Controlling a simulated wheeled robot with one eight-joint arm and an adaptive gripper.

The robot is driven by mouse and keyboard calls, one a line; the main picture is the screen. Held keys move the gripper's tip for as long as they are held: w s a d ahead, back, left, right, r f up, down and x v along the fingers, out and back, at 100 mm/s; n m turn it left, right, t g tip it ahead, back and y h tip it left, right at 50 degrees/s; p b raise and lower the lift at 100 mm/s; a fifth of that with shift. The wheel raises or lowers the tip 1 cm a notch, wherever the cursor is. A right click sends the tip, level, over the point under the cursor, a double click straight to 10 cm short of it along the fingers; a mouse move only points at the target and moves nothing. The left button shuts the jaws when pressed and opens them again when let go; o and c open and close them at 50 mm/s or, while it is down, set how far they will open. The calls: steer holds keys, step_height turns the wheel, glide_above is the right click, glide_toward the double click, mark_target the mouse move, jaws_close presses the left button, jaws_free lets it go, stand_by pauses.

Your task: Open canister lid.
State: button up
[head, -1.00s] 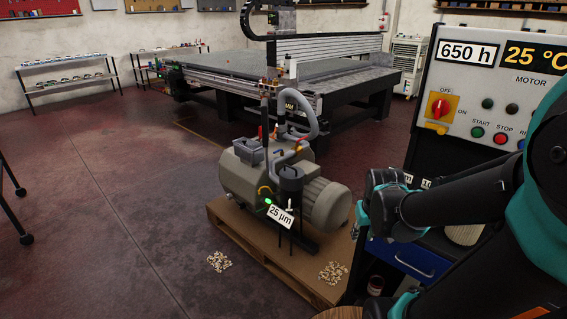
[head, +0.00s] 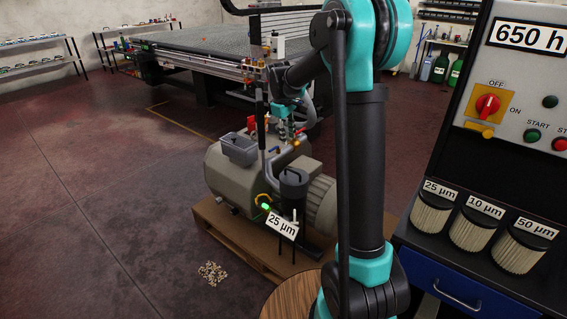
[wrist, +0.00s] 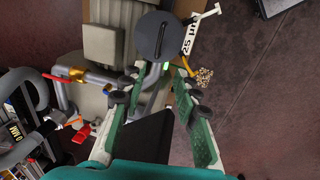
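The canister (head: 293,197) is a dark cylinder at the front of the beige vacuum pump, beside the "25 µm" tag (head: 282,226). Its round black lid (head: 293,175) is on top, with an upright handle. In the wrist view the lid (wrist: 150,36) is seen from above as a dark disc with a bar handle (wrist: 162,38) across it. My gripper (head: 285,132) hangs over the pump, above the canister in the picture. In the wrist view my gripper (wrist: 158,76) has its green fingers spread, with nothing between them, and the lid lies beyond the fingertips.
The pump (head: 228,172) stands on a wooden pallet (head: 222,233), with grey hoses and pipes close to my gripper. Three filters, such as the 25 µm one (head: 432,212), stand on a bench at right. A round wooden top (head: 290,296) is in front.

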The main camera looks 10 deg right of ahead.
glide_toward(292, 171)
steer(key=f, duration=0.2)
steer(key=w+d+f, duration=0.1)
steer(key=f, duration=0.4)
steer(key=shift+w+d+f, duration=0.15)
steer(key=shift+w+f, duration=0.05)
steer(key=shift+f, duration=0.05)
jaws_close()
stand_by(0.4)
